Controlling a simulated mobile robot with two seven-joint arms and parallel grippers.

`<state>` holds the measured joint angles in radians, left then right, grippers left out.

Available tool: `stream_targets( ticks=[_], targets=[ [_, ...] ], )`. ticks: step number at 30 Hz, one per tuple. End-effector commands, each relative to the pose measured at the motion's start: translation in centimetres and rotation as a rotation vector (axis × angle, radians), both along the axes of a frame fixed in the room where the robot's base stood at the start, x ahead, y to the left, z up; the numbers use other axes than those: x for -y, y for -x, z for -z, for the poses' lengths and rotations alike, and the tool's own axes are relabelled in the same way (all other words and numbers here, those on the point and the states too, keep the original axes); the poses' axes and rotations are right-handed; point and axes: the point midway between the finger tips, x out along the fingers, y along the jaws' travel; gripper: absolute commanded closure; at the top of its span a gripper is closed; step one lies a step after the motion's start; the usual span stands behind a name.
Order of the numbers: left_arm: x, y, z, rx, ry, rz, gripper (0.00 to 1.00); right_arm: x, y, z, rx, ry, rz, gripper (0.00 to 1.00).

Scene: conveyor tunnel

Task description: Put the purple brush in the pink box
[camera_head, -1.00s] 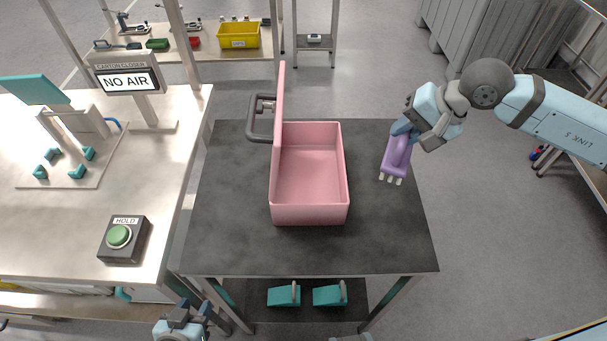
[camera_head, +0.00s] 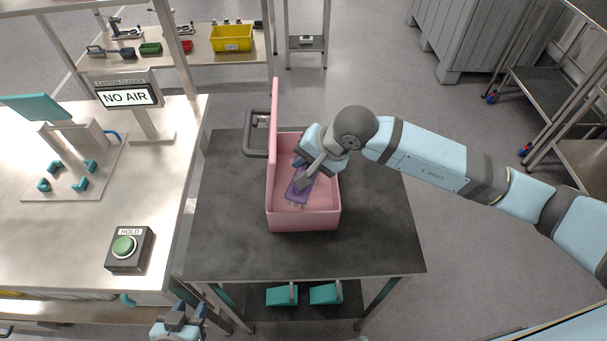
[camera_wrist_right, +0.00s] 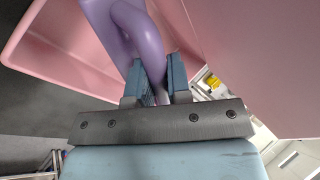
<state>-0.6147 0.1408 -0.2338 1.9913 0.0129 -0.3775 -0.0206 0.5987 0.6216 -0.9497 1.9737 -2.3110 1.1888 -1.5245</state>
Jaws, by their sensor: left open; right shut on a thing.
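The pink box (camera_head: 305,221) stands open on the dark table, its lid (camera_head: 272,150) upright on the left side. The purple brush (camera_head: 297,190) is over the box opening in the head view, bristles toward the front; I cannot tell whether it touches the box floor. My right gripper (camera_head: 302,167) is shut on the brush. In the right wrist view the brush (camera_wrist_right: 138,35) runs between the fingers of my right gripper (camera_wrist_right: 158,88), with pink box walls (camera_wrist_right: 55,50) around it. My left gripper (camera_head: 180,318) is open and empty at the bottom edge, away from the box.
The dark table top (camera_head: 230,235) is clear around the box. A bench at left holds a green HOLD button (camera_head: 124,247) and a NO AIR sign (camera_head: 128,96). Two teal objects (camera_head: 326,294) lie on the shelf below. A yellow bin (camera_head: 232,38) stands at the back.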

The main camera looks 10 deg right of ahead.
Motion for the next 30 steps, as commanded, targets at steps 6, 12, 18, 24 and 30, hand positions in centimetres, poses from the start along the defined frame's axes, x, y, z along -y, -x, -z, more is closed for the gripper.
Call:
stream_targets(
  ticks=[6, 12, 18, 24, 30],
  targets=[
    [0.1, -0.1, -0.7, 0.005, 0.003, 0.000, 0.58, -0.1, 0.0, 2.2, 0.000, -0.002, -0.001, 1.00],
    [0.1, -0.1, -1.0, 0.005, 0.003, 0.000, 0.58, 0.0, 0.0, 4.4, -0.002, 0.000, 0.000, 1.00],
    [0.1, -0.1, -1.5, 0.003, 0.002, 0.000, 0.58, -0.4, -0.1, 5.8, 0.002, -0.001, -0.001, 1.00],
    [0.1, 0.0, -1.1, 0.001, 0.002, 0.000, 0.58, -0.4, -0.1, 5.9, 0.002, -0.001, 0.000, 1.00],
    [0.1, 0.0, -0.9, 0.000, 0.001, 0.000, 0.58, -0.4, -0.1, 6.1, 0.001, -0.001, -0.001, 0.61]
  ],
)
